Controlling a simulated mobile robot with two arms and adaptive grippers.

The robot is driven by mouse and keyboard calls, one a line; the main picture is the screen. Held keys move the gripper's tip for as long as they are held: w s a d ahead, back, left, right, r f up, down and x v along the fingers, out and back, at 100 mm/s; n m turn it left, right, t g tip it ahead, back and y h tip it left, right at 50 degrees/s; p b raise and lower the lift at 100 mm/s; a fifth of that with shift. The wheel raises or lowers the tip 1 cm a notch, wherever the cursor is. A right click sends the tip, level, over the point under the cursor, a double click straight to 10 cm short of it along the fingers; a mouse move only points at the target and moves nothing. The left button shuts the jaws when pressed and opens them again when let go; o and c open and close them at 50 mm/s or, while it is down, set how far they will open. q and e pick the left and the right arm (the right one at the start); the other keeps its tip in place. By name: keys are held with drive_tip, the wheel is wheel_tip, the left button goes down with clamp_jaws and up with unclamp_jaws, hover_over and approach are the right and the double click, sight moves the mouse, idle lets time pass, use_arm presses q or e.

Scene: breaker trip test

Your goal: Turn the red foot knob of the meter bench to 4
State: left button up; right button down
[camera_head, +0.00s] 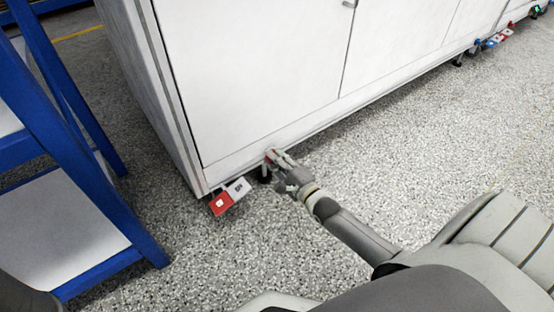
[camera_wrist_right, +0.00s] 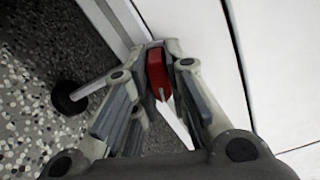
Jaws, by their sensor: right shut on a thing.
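The meter bench (camera_head: 255,60) is a long white cabinet standing on short dark feet. The red foot knob (camera_wrist_right: 156,70) is at its near bottom corner. In the head view only a bit of red shows at my fingertips. My right gripper (camera_head: 272,157) reaches low to the bench's bottom edge. In the right wrist view its two fingers (camera_wrist_right: 160,62) are closed on either side of the red knob. A pale mark shows on the knob's lower part; no number is readable. My left gripper is not in view.
A red tag (camera_head: 219,204) and a white tag (camera_head: 238,188) sit by the near corner foot; their print is too small to read. More blue and red tags (camera_head: 492,41) are farther along the bench. A blue-framed rack (camera_head: 60,130) stands left. Speckled floor (camera_head: 400,150) is clear in front.

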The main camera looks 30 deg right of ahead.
drive_tip(key=shift+f+n, duration=0.1)
drive_tip(key=shift+n, duration=0.6)
drive_tip(key=shift+p, duration=0.3)
drive_tip(key=shift+n+p, duration=0.35)
drive_tip(key=shift+n, duration=0.45)
drive_tip(key=shift+n+p, duration=0.35)
drive_tip(key=shift+n, duration=0.85)
